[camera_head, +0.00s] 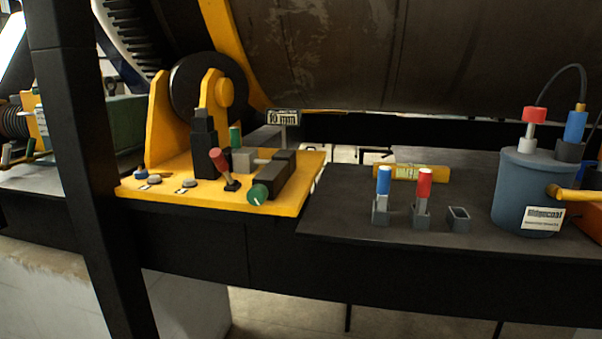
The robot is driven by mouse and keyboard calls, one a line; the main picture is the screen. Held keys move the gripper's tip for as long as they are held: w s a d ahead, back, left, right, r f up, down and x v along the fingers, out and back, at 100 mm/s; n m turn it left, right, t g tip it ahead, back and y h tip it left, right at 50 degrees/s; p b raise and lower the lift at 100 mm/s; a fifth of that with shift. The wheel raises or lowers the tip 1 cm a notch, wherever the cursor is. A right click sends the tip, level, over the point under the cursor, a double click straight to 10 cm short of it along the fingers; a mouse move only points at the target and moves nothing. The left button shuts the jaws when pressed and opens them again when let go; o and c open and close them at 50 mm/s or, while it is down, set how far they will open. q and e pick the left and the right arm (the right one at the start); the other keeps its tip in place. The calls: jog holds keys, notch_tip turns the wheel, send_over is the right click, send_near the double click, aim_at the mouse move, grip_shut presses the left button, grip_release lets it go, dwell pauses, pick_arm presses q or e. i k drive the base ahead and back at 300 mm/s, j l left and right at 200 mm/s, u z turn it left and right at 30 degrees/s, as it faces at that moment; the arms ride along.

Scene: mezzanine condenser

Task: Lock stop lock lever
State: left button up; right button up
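A lever with a red grip (218,160) stands on the yellow base plate (218,195), tilted to the left. A green knob (258,194) sits at the plate's front, at the end of a dark block (282,175). A second green grip (235,137) stands upright behind the red lever. No label shows which of these is the stop lock lever. A black wheel (190,85) is held between yellow brackets at the back of the plate. Neither of my grippers is in view.
A dark shelf (340,220) to the right holds a blue-topped tool (383,190) and a red-topped tool (423,192) in holders, an empty holder (458,217), a yellow level (410,172) and a blue-grey pot (520,190). A black post (72,150) stands at left. A large drum (400,50) fills the top.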

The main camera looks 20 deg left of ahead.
aim_at(216, 156)
jog(key=u, duration=1.2)
